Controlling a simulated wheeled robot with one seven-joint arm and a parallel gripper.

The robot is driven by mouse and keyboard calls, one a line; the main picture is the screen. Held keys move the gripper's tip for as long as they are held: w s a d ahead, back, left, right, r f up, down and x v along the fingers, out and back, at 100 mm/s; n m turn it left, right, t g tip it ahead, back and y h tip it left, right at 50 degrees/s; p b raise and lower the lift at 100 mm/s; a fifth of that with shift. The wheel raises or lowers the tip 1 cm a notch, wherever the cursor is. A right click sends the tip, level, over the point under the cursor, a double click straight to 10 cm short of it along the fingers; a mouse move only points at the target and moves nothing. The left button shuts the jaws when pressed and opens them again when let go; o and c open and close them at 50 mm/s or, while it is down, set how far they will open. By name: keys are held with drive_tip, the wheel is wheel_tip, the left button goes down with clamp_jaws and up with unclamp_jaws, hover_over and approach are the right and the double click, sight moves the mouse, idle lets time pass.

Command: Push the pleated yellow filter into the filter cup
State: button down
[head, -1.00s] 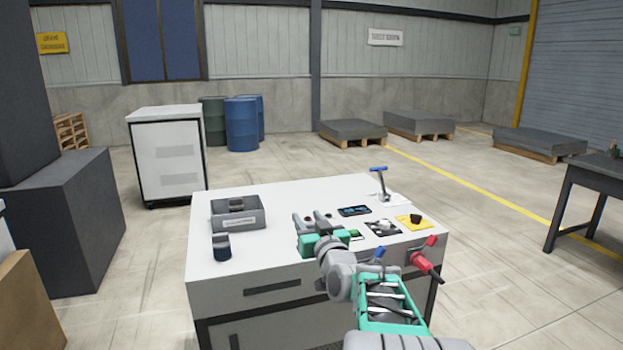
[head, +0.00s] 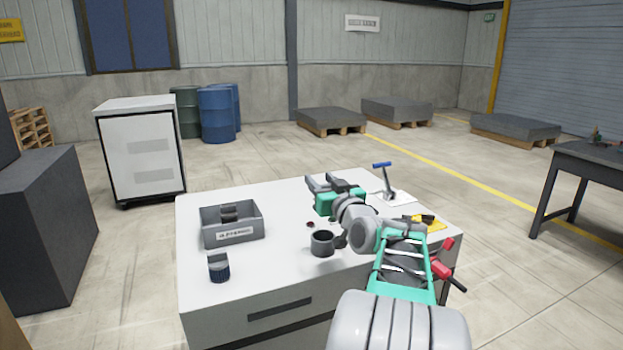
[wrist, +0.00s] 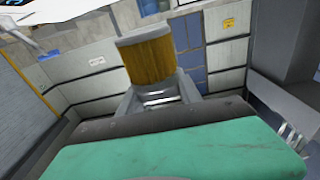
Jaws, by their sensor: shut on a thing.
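The pleated yellow filter (wrist: 152,62), with a pale grey end, stands out beyond my gripper's fingers in the wrist view. My gripper (wrist: 160,92) is shut on it. In the head view my gripper (head: 325,182) is over the back right part of the white table; the filter cannot be made out there. A dark grey round cup (head: 322,244), which looks like the filter cup, stands upright on the table in front of my gripper, apart from it. Its opening faces up and its right side is close to my arm in the picture.
A grey labelled tray (head: 232,238) holding dark parts stands on the table (head: 277,207) at left. A dark ribbed part (head: 219,267) stands in front of it.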

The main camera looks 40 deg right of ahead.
drive_tip(key=shift+a, duration=0.1)
drive_tip(key=shift+a+b, duration=0.2)
drive_tip(key=shift+b, duration=0.1)
drive_tip(key=shift+f+n+b, duration=0.1)
drive_tip(key=shift+n+b, duration=0.2)
drive_tip(key=shift+b, duration=0.2)
wheel_tip(320, 180, down, 6)
drive_tip(key=b, duration=0.6)
drive_tip(key=shift+r, duration=0.25)
idle(0.5)
drive_tip(key=shift+f+b, duration=1)
drive_tip(key=shift+b, duration=1.6)
idle(2.9)
